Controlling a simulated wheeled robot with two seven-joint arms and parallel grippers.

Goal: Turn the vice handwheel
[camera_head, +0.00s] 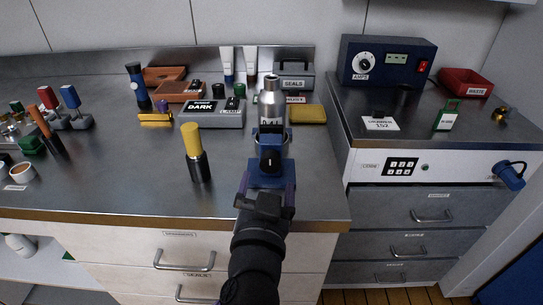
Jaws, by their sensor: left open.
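My left arm comes in from the bottom middle. My left gripper (270,142) is open over the bench near its front right corner, in front of a silver bottle (272,97) with a partly hidden label. Dark blue and black parts with a round dark piece show at the gripper; I cannot tell whether some of them belong to the vice. I make out no handwheel for certain, and the arm and gripper hide the bench there. Contact cannot be told. My right gripper is not in view.
A yellow-topped black cylinder (195,153) stands left of the gripper. A grey box marked DARK (211,115) and a yellow block (307,114) lie behind. On the right cabinet stand a blue AMPS unit (388,61) and a red bin (467,84).

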